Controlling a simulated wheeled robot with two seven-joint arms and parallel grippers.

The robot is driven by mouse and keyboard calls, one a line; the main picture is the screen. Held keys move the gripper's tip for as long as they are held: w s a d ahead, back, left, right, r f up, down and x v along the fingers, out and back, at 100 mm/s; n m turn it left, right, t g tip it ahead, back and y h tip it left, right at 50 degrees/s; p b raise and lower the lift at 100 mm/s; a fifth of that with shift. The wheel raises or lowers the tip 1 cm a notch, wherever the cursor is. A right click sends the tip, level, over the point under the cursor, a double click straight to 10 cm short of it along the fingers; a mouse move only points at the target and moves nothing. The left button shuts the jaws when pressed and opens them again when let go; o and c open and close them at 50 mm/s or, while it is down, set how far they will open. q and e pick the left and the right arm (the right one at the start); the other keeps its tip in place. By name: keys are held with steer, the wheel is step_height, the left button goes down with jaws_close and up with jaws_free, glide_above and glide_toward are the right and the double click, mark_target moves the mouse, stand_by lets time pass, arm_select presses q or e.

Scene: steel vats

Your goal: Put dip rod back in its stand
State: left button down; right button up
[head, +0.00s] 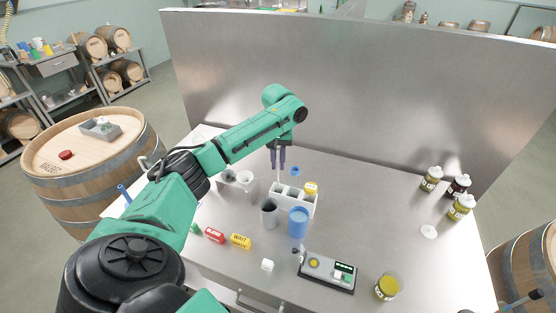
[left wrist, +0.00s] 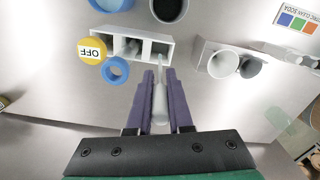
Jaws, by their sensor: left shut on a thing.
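My left gripper (head: 278,166) points down over the table behind the white three-slot rack (head: 279,200). It is shut on a pale, slim rod, which I take for the dip rod (left wrist: 160,105); it stands between the purple fingers in the left wrist view. The rod's lower end is close to the rack's edge (left wrist: 170,47); I cannot tell whether it touches. A second white holder (head: 238,187) with round cups is left of the gripper; it also shows in the left wrist view (left wrist: 203,62). I cannot tell which is the rod's stand. My right gripper is not in view.
A yellow OFF cap (head: 311,187) and blue ring (head: 295,171) are by the rack. A dark cup (head: 269,213) and blue cup (head: 298,222) stand in front. A meter (head: 327,273) and jars (head: 431,179) are farther right. The right-middle table is clear.

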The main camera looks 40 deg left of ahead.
arm_select(q)
steer(key=shift+s+f, duration=0.1)
steer(key=shift+f, duration=0.25)
steer(key=shift+f+b, duration=0.4)
steer(key=shift+f, duration=0.9)
steer(key=shift+f+b, duration=0.65)
steer(key=shift+f, duration=1.8)
steer(key=c, duration=0.7)
jaws_free()
steer(key=shift+c, duration=0.2)
steer(key=shift+r, duration=0.1)
